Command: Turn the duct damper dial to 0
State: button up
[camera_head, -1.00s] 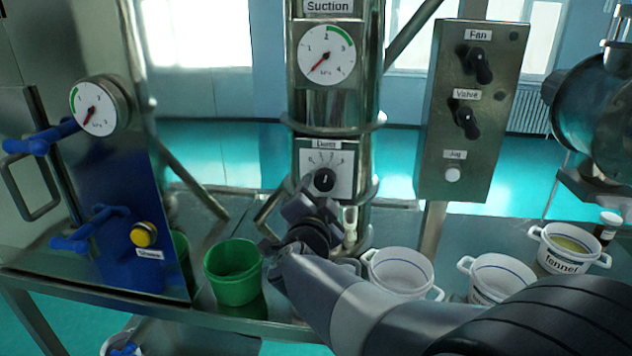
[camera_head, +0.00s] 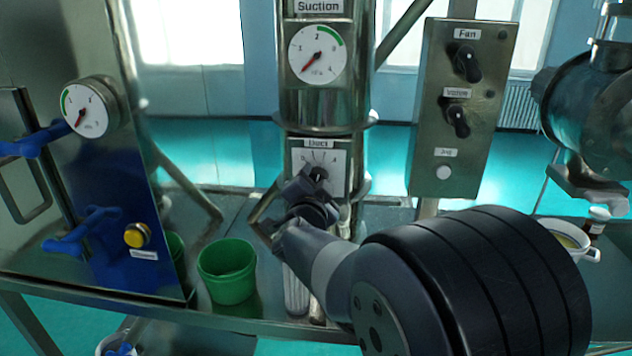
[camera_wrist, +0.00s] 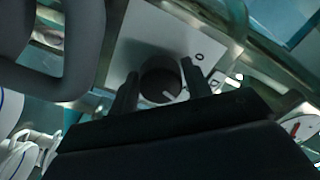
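The duct damper dial is a black round knob (camera_head: 319,173) on a white scale plate (camera_head: 335,160) labelled "Duct", low on the metal column. My gripper (camera_head: 308,184) is right in front of it and hides its lower part. In the wrist view the knob (camera_wrist: 160,80) sits between the two spread fingers of my gripper (camera_wrist: 160,88), one on each side. I cannot tell whether the fingertips touch it. A white mark shows on the knob's lower edge, and a "0" is printed on the plate to the upper right of the knob.
A suction gauge (camera_head: 317,54) is above the dial. A control box (camera_head: 465,110) with fan and valve knobs is to the right. A green bucket (camera_head: 228,272) stands left of my gripper on the metal table. Blue handles (camera_head: 85,230) are on the left cabinet.

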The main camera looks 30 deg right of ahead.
jog(key=c, duration=0.6)
jog(key=shift+n, duration=0.3)
jog(key=n+p, duration=0.3)
jog(key=n, duration=0.2)
jog(key=n+p, duration=0.2)
jog(key=n, duration=0.4)
jog(key=shift+d, duration=0.1)
jog(key=shift+n, duration=0.3)
jog(key=o, duration=1)
